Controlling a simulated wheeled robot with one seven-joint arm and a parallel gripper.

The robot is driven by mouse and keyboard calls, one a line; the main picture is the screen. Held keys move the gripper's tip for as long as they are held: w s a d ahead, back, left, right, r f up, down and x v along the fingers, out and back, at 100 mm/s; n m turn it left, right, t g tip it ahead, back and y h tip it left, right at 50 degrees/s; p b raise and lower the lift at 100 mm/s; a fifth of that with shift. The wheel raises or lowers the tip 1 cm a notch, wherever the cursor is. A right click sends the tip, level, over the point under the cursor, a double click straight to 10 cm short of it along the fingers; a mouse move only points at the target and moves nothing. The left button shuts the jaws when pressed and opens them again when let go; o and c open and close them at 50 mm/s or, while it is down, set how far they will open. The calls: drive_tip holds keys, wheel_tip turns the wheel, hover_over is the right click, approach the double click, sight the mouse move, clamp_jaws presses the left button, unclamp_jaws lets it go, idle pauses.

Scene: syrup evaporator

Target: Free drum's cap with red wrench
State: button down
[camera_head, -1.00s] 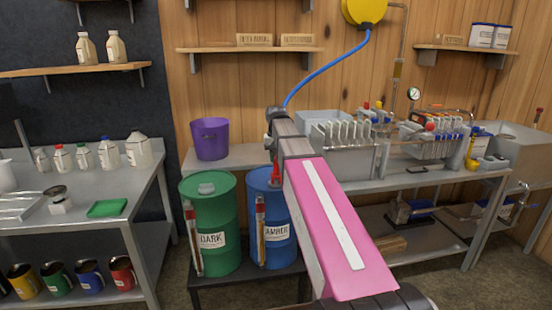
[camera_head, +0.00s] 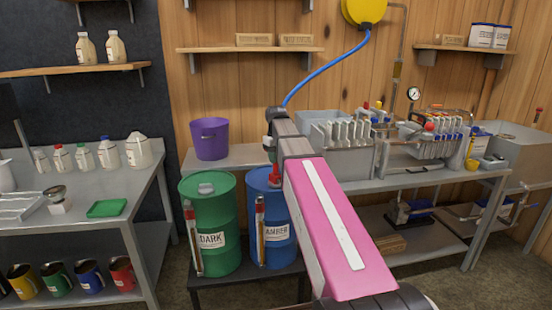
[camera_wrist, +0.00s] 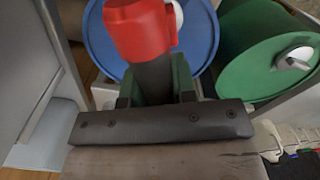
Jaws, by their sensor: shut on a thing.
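My gripper (camera_wrist: 165,88) is shut on the red wrench (camera_wrist: 140,30), whose red end points away from the wrist. In the head view, a small red part of the wrench (camera_head: 273,176) shows over the top of the blue drum labelled AMBER (camera_head: 275,215). The blue drum's lid (camera_wrist: 98,40) lies beyond the wrench in the wrist view. A pale cap (camera_wrist: 178,15) on it is partly hidden behind the red end; I cannot tell whether they touch. The green drum labelled DARK (camera_head: 208,220) stands to the left, with its own pale cap (camera_wrist: 297,58).
Both drums stand on a low dark stand (camera_head: 235,278). A purple bucket (camera_head: 209,139) sits on the bench behind them. A steel table with bottles (camera_head: 150,180) is at left. A filter press (camera_head: 355,150) stands on the bench at right.

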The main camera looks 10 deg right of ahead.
drive_tip(key=shift+r, duration=0.1)
drive_tip(key=shift+r, duration=2.95)
